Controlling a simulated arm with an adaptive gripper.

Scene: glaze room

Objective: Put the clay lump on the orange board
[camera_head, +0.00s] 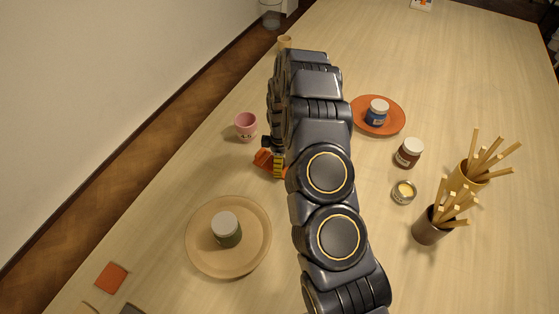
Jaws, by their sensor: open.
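My gripper (274,160) is mostly hidden behind my own arm; an orange and a yellow-black striped part show at its left edge. I cannot tell whether the orange part belongs to the gripper or to something near it. The jaws are open. I cannot make out a clay lump for certain; my arm covers the middle of the table. The round orange board (392,128) lies right of my arm, with a blue jar with a white lid (377,112) standing on it.
A round tan board (201,257) holds a dark green jar (226,231). A pink cup (245,125) stands behind it. Right of my arm are a dark red jar (408,153), a small tin (403,192) and two stick holders (431,229). An orange square tile (112,278) lies front left.

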